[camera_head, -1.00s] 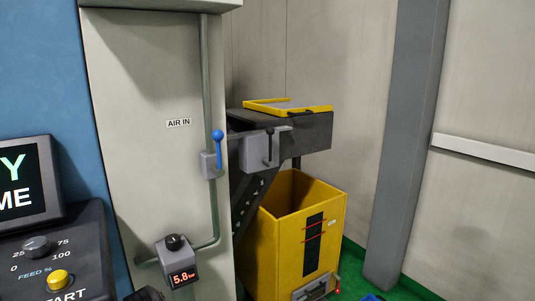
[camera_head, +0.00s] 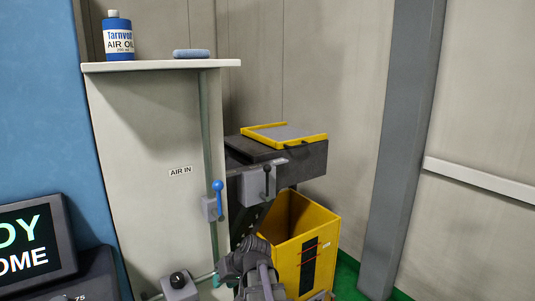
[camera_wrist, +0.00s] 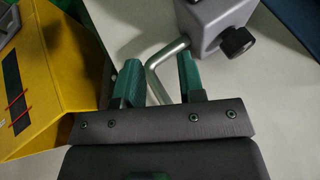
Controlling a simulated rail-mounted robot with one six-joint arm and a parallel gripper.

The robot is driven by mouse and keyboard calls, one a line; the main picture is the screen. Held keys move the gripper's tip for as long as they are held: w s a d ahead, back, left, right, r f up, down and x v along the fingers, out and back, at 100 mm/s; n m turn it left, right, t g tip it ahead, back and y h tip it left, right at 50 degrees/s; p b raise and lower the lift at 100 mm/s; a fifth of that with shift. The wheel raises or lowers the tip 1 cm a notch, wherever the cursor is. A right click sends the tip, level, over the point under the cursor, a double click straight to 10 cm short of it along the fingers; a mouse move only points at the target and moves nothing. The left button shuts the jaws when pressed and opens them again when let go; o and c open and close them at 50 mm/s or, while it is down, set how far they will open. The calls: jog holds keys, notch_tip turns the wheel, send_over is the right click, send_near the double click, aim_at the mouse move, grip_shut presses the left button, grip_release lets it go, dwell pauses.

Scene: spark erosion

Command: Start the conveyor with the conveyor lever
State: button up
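The conveyor lever (camera_head: 267,180) is a short black handle with a round knob, standing upright on a grey box (camera_head: 252,186) at the front of the dark conveyor end (camera_head: 305,160). My gripper (camera_head: 217,281) is at the bottom of the head view, well below the lever and apart from it. In the wrist view its two teal fingers are spread, with the gripper (camera_wrist: 160,62) empty. A bent metal pipe (camera_wrist: 160,58) shows in the gap between them; I cannot tell how far behind it is. The lever is not visible in the wrist view.
A blue-knobbed valve lever (camera_head: 218,195) stands on the AIR IN pipe, left of the conveyor lever. A grey regulator (camera_head: 180,288) sits low on the cabinet, also in the wrist view (camera_wrist: 215,20). A yellow bin (camera_head: 320,235) stands under the conveyor end, right of my gripper.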

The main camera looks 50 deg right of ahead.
jog(key=d+r+t+h+p, duration=0.4)
jog(key=d+r+t, duration=0.3)
jog(key=d+r, duration=0.9)
notch_tip(320, 180, up, 4)
jog(key=t+h+b, duration=0.1)
jog(key=t+h, duration=0.2)
jog(key=h, duration=0.3)
send_over(267, 196)
jog(key=shift+w+d+f, duration=0.1)
jog(key=shift+w+d, duration=0.1)
jog(key=shift+d, duration=0.1)
grip_shut()
